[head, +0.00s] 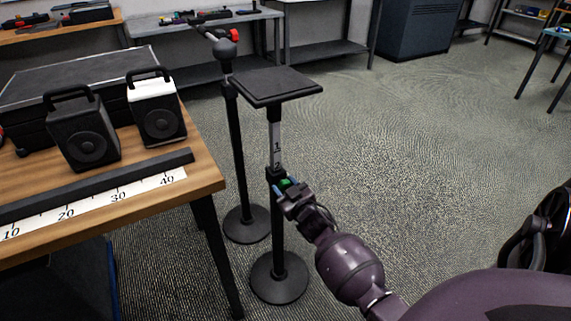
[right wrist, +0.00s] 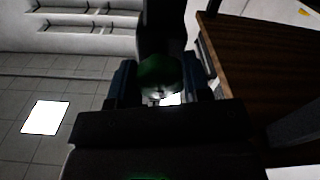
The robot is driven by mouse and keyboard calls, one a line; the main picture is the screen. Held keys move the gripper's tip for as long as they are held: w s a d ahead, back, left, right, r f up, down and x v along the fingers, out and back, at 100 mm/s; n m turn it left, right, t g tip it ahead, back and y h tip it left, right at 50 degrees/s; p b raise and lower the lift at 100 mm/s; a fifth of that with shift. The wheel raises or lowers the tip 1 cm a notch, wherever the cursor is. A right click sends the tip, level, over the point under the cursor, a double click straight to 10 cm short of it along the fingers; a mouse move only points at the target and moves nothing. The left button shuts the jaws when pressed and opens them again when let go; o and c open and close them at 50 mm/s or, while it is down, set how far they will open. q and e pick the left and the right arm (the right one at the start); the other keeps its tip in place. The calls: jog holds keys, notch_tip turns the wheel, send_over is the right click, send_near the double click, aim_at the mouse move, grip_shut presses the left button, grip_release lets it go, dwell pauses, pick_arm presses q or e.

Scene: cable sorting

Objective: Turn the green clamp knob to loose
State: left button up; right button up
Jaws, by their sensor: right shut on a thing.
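The green clamp knob (head: 287,183) sits on the clamp (head: 275,174) of a black speaker stand, below a marked strip (head: 277,150) with the numbers 1 and 2. My right gripper (head: 283,187) is at the knob and shut on it. In the right wrist view the dark green knob (right wrist: 160,78) sits between the two fingers, in front of the dark pole (right wrist: 163,30). The knob's turn position cannot be read. The stand's square top plate (head: 277,86) is level. My left gripper is not in view.
A second stand (head: 238,150) with a red-handled top stands just behind. The wooden table (head: 205,175) at left holds two speakers (head: 83,133) and a ruler strip (head: 120,192). The floor to the right is open.

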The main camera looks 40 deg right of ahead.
jog(key=n, duration=0.3)
jog(key=shift+n, duration=0.4)
jog(key=n, duration=0.6)
jog(key=shift+f+b, duration=0.15)
jog(key=shift+b, duration=0.2)
jog(key=n, duration=0.3)
jog(key=n+b, duration=0.1)
jog(key=n, duration=0.1)
jog(key=shift+n, duration=0.4)
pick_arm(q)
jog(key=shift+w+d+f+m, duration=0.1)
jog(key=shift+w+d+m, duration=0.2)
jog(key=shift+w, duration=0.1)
pick_arm(e)
jog(key=shift+n, duration=0.6)
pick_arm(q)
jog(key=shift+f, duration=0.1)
pick_arm(e)
jog(key=o, duration=0.9)
jog(key=shift+s, duration=0.1)
